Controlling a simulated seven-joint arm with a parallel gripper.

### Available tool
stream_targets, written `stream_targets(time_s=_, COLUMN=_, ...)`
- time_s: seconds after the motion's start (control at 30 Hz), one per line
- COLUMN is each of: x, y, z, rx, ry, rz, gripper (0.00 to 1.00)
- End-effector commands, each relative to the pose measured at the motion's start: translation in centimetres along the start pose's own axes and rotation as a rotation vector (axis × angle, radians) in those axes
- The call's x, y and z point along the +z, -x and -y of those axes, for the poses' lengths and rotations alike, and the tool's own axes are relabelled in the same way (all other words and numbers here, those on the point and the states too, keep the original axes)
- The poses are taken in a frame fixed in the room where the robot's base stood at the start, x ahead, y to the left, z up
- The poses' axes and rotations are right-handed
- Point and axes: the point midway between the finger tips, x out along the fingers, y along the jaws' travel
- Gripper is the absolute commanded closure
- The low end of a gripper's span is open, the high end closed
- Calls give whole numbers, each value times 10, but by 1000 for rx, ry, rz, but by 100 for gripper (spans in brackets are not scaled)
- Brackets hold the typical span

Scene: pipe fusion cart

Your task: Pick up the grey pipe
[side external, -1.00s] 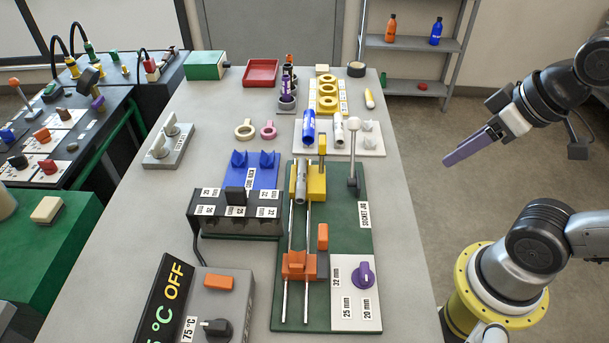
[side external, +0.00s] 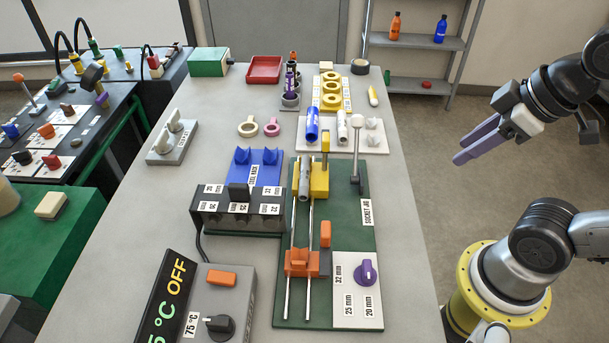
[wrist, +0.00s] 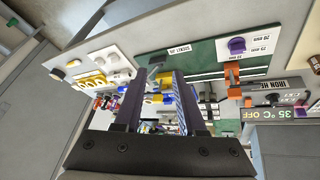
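A short light grey pipe (side external: 342,127) lies on the white holder (side external: 374,147) at the far right of the bench, beside a blue pipe (side external: 312,126). Another grey tube (side external: 304,182) sits in the yellow clamp (side external: 319,180) of the green socket jig (side external: 350,235). I cannot tell which of the two is the task's pipe. My gripper (side external: 461,150) is in the air off the bench's right edge, well apart from both. Its two long purple-grey fingers are apart with nothing between them; the wrist view (wrist: 157,82) shows this too.
An upright grey lever (side external: 356,150) stands between the gripper's side and the jig. Yellow rings (side external: 331,92) and purple-black fittings (side external: 291,85) stand farther back. A black heater box (side external: 238,212) is left of the jig. The air around the gripper is free.

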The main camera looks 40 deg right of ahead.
Motion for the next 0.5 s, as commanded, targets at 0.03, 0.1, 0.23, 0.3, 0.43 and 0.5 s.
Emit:
stream_targets(time_s=0.03, x=-8, y=8, z=-2, rx=4, ry=100, rz=-10, gripper=60)
stream_targets(time_s=0.1, x=-20, y=16, z=-6, rx=3, ry=263, rz=-8, gripper=60)
stream_targets(time_s=0.23, x=-49, y=26, z=-12, rx=-16, ry=577, rz=13, gripper=60)
stream_targets(time_s=0.3, x=-68, y=30, z=-15, rx=-35, ry=749, rz=26, gripper=60)
stream_targets(time_s=0.43, x=-108, y=29, z=-19, rx=-88, ry=1074, rz=52, gripper=60)
stream_targets(time_s=0.5, x=-131, y=24, z=-20, rx=-127, ry=1251, rz=63, gripper=60)
